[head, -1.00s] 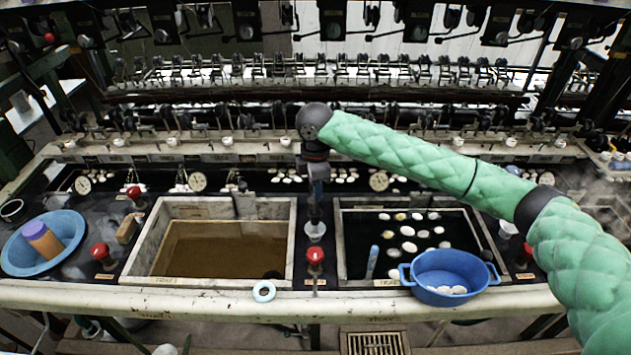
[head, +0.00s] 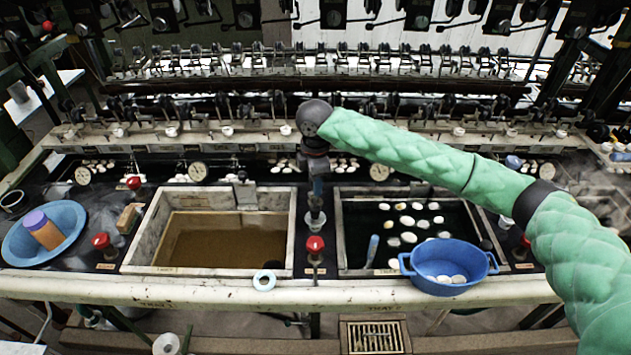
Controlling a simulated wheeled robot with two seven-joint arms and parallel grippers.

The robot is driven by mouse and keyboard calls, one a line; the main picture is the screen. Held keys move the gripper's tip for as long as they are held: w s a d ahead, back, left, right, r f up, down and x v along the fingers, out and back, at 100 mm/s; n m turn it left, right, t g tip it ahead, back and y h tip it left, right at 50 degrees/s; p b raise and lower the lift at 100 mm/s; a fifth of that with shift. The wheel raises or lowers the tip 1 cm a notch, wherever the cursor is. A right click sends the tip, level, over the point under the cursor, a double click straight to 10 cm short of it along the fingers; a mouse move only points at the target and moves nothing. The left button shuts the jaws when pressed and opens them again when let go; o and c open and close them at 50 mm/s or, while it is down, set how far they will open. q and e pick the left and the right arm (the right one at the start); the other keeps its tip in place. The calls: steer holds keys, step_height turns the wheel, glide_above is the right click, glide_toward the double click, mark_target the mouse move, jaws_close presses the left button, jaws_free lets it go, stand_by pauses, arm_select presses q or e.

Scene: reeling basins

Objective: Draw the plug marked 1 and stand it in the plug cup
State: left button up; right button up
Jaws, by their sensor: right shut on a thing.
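My right gripper (head: 316,193) points straight down over the dark strip between the two basins. The left basin (head: 158,226) holds brown water, and the right basin (head: 341,235) holds dark water with several white cocoons. My left gripper is not in view.
A blue two-handled tub (head: 436,284) sits over the right basin's front edge. A blue bowl (head: 72,216) with an orange-and-purple cylinder is at far left.

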steer(key=shift+p, duration=0.95)
stand_by(0.5)
steer(key=shift+f, duration=2.25)
stand_by(1.7)
steer(key=o, duration=0.9)
